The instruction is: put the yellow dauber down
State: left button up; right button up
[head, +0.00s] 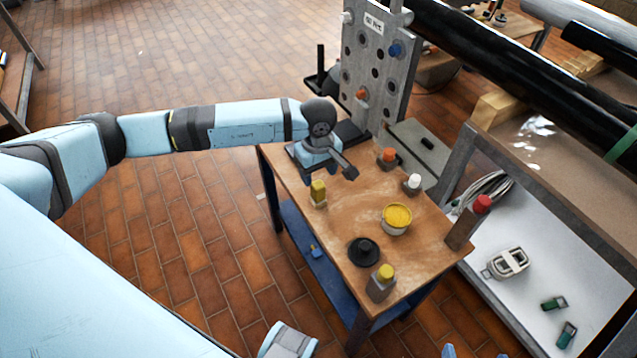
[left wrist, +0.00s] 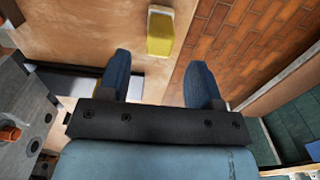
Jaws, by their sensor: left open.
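The yellow dauber (head: 318,192), a small block with a yellow part and a paler end, stands on the wooden table at its left edge. It also shows in the left wrist view (left wrist: 160,33), just beyond the fingers. My left gripper (head: 320,173) is open and empty, close to the dauber and apart from it. Its two blue fingers are spread in the left wrist view (left wrist: 159,80), with nothing between them. Two small blue tips at the bottom edge of the head view may be my right gripper (head: 475,352); the rest is out of frame.
The table (head: 345,215) also holds a yellow tub (head: 397,220), a black round piece (head: 363,252), a yellow-capped grey block (head: 382,283) and orange and white-topped pieces. A grey plate with holes (head: 372,75) stands behind. A white-floored bench (head: 500,290) is at right.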

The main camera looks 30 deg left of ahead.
pick_arm(q)
notch_tip(320, 180, up, 4)
jog(key=shift+s+d+r, duration=0.1)
jog(key=shift+d+r, duration=0.05)
jog(key=s+d+f+n+g+h, duration=0.2)
jog(key=s+d+h, duration=0.4)
jog(key=d, duration=0.5)
jog(key=s+d+r+n+t+h, duration=0.2)
jog(key=s+d+r+n+h, duration=0.15)
jog(key=d+n+h, duration=0.25)
jog(key=s+d+r+n+t+h, duration=0.1)
jog(key=s+d+r+n+h, duration=0.1)
jog(key=d+r+n+h, duration=0.4)
jog(key=w+a+f+n+t+y, duration=0.15)
jog(key=a+n+t+y, duration=0.25)
jog(key=n+t, duration=0.7)
jog(key=a+f+n+t+y, duration=0.3)
jog(key=n+t, duration=0.2)
jog(key=n, duration=1.2)
jog(key=s+a+f+n+g+y, duration=0.3)
jog(key=s+a+f+n, duration=0.1)
jog(key=f+n, duration=0.3)
jog(key=s+a+f+n+g+y, duration=0.3)
jog(key=s+a+f+n+y, duration=0.1)
jog(key=s+f+n, duration=0.2)
jog(key=shift+s+f+n+y, duration=0.3)
jog(key=shift+f+n, duration=0.35)
jog(key=shift+n, duration=0.45)
